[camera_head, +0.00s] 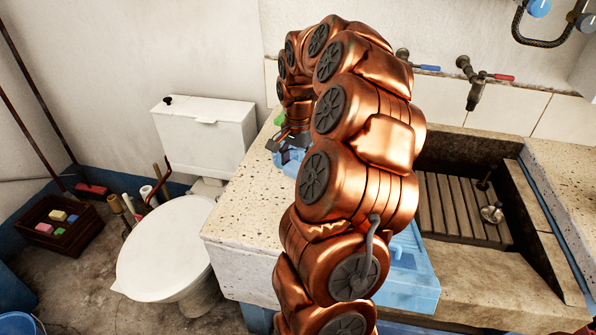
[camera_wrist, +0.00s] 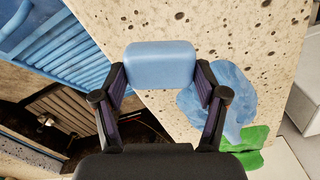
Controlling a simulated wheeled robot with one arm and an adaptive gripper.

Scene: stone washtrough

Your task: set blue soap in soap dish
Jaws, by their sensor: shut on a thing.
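In the wrist view a pale blue soap block (camera_wrist: 160,64) with rounded edges sits between the two fingertips of my gripper (camera_wrist: 160,78), which is shut on it. Beneath it is the speckled stone counter; I cannot tell the height of the soap above it. In the head view my gripper (camera_head: 284,140) is at the counter's left part, mostly hidden behind my copper arm. I cannot make out a soap dish for certain. A crumpled-looking blue item (camera_wrist: 236,104) lies right of the soap, partly behind a finger, with a green item (camera_wrist: 252,148) beside it.
A blue ribbed washboard (camera_wrist: 62,48) lies left of the soap in the wrist view. The stone trough (camera_head: 455,205) with a slatted floor is right of my arm, under wall taps (camera_head: 476,90). A toilet (camera_head: 165,245) and a wooden crate (camera_head: 62,240) stand left.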

